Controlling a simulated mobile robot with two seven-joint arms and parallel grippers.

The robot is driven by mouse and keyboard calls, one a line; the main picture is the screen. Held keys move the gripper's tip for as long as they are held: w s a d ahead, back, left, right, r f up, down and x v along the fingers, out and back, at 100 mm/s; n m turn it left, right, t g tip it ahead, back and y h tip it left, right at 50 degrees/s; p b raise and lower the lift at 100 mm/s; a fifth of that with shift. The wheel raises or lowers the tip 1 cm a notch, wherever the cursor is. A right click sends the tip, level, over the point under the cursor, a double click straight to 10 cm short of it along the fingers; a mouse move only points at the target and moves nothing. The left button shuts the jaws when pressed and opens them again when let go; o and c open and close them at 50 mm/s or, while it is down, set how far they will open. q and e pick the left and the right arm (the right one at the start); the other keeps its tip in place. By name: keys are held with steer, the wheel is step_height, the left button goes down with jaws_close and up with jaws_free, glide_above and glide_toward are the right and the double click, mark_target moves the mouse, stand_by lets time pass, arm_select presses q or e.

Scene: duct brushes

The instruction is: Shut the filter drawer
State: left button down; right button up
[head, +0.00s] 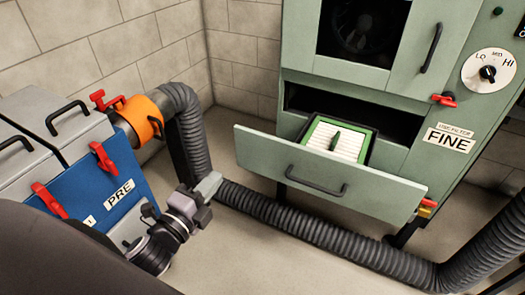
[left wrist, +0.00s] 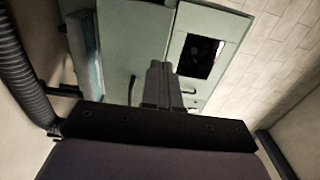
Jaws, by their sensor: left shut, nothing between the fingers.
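The filter drawer (head: 270,160) stands pulled out from the green cabinet marked FINE (head: 400,160). Its wide green front has a dark bar handle (head: 316,183). My right gripper is in neither view.
A ribbed grey hose (head: 310,235) runs along the floor in front of the drawer. A blue PRE unit (head: 105,190) with red latches and an orange collar (head: 141,120) stands at left. A red latch (head: 445,99) and a dial (head: 488,72) are on the cabinet.

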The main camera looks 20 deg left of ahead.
mark_target(250, 138)
arm_select(q)
steer(key=w, duration=0.7)
steer(key=w+b, duration=0.1)
steer(key=w, duration=0.5)
steer(key=shift+w+d, duration=0.2)
steer(key=shift+w, duration=0.2)
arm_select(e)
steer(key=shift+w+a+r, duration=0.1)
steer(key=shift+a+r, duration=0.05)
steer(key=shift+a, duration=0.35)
arm_select(q)
steer(key=shift+w, duration=0.1)
